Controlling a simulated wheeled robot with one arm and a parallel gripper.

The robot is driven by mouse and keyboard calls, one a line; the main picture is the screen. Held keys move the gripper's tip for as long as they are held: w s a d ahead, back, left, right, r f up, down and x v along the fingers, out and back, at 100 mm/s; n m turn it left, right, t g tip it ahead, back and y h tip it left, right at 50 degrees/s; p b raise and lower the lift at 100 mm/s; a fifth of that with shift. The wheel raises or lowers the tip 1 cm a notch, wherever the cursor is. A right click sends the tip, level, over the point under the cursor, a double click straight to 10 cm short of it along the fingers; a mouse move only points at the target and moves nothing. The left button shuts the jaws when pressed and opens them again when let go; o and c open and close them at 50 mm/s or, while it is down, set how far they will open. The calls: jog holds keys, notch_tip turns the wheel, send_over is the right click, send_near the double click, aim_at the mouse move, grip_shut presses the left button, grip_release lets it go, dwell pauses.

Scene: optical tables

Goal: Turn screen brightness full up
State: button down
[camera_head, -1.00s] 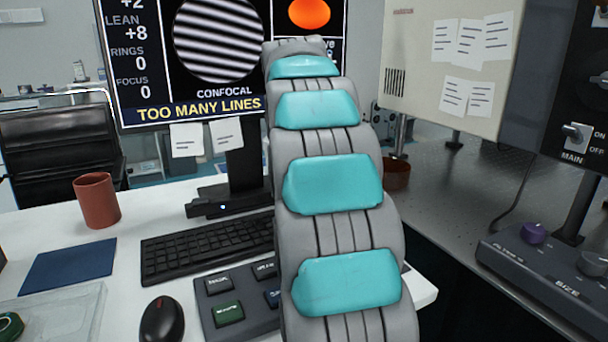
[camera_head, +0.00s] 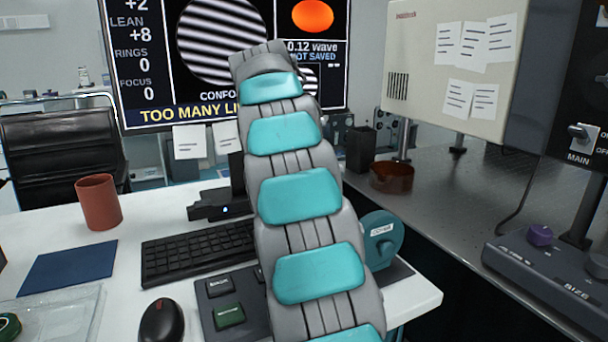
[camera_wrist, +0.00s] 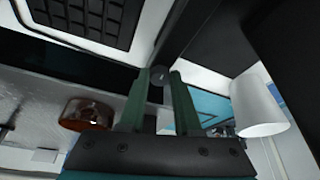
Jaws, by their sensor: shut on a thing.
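The screen (camera_head: 185,112) stands lit at the back of the white desk, with striped and orange pictures and the words "TOO MANY LINES" partly covered by my arm. A black base unit (camera_head: 210,207) with a small light sits below it. In the wrist view, a small dark round knob (camera_wrist: 159,79) with a pale mark lies between the green fingertips of my gripper (camera_wrist: 159,73), which is shut on it. The knob's exact setting is too small to tell. In the head view my own arm hides the gripper and the knob.
A keyboard (camera_head: 195,252), mouse (camera_head: 161,321) and red-brown cup (camera_head: 98,202) stand on the desk (camera_head: 120,270). A teal round part (camera_head: 381,240) is right of my arm. A brown dish (camera_head: 392,177) sits on the metal table; it shows in the wrist view (camera_wrist: 87,113).

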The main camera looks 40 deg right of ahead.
dwell(0.3)
jog(key=c, duration=0.6)
grip_release()
jog(key=p+v, duration=0.1)
jog(key=v, duration=0.4)
jog(key=shift+w+d+r+p, duration=0.1)
jog(key=shift+r+p, duration=0.2)
jog(key=shift+p, duration=0.1)
jog(key=shift+a+r, duration=0.2)
jog(key=shift+a, duration=0.05)
jog(key=shift+p+v, duration=0.65)
jog(key=shift+v, duration=0.2)
